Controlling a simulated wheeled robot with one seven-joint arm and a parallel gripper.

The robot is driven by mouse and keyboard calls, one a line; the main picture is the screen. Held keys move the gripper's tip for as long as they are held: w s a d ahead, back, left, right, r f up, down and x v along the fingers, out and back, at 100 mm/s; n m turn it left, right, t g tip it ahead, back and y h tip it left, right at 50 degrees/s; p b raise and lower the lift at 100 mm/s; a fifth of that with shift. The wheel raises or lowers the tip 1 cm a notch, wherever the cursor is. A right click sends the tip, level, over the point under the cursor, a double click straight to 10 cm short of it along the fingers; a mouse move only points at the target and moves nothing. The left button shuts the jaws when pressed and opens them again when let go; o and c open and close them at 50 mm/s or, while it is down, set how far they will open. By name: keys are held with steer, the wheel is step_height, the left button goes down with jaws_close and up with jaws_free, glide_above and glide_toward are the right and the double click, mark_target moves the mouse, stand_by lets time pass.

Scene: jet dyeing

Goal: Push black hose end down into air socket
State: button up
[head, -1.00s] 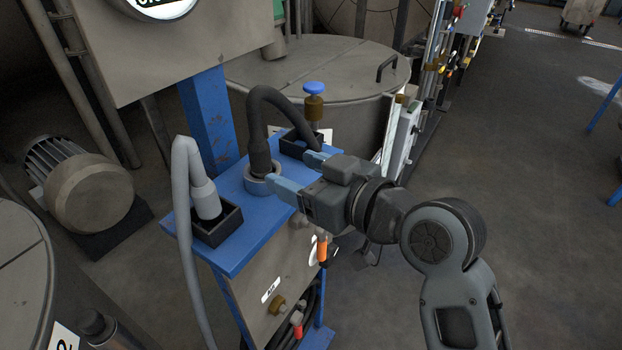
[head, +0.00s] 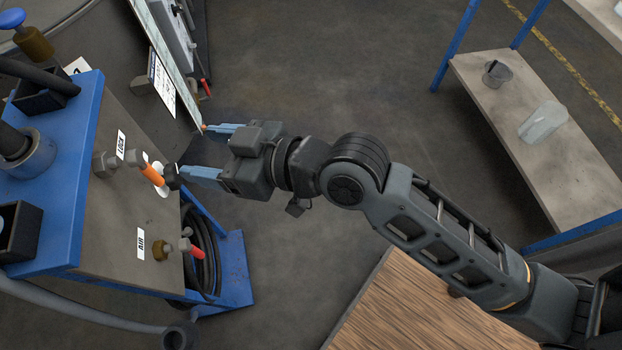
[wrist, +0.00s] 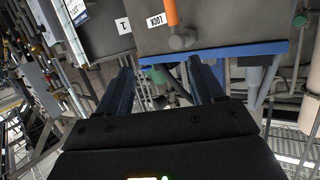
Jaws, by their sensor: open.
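The hose's upper part is cut off by the frame, and I cannot tell how deep the end sits. My gripper (head: 193,150) is open and empty, away from the hose, in front of the stand's panel. One fingertip is close to the orange lever (head: 153,174) by the LOCK label. In the wrist view, the orange lever (wrist: 171,14) lies beyond my spread fingers (wrist: 160,68).
Below the LOCK lever are an AIR label (head: 141,243) and a red-handled valve (head: 193,249). Coiled black hose (head: 200,240) hangs under the panel. A wooden surface (head: 390,310) lies below my arm. A bench (head: 520,120) with containers stands at right. Open floor lies between.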

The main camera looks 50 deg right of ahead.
steer(key=s+d+f+m+h, duration=0.1)
steer(key=s+d+f+h, duration=0.15)
steer(key=s, duration=0.45)
steer(key=s+d+f+m+h, duration=0.1)
steer(key=s+d, duration=0.3)
steer(key=s, duration=0.3)
steer(key=s+d+r+h, duration=0.1)
steer(key=s+r, duration=0.1)
steer(key=s, duration=0.5)
steer(key=s+d+r+m+t+h, duration=0.1)
steer(key=s+r, duration=0.2)
steer(key=s, duration=0.4)
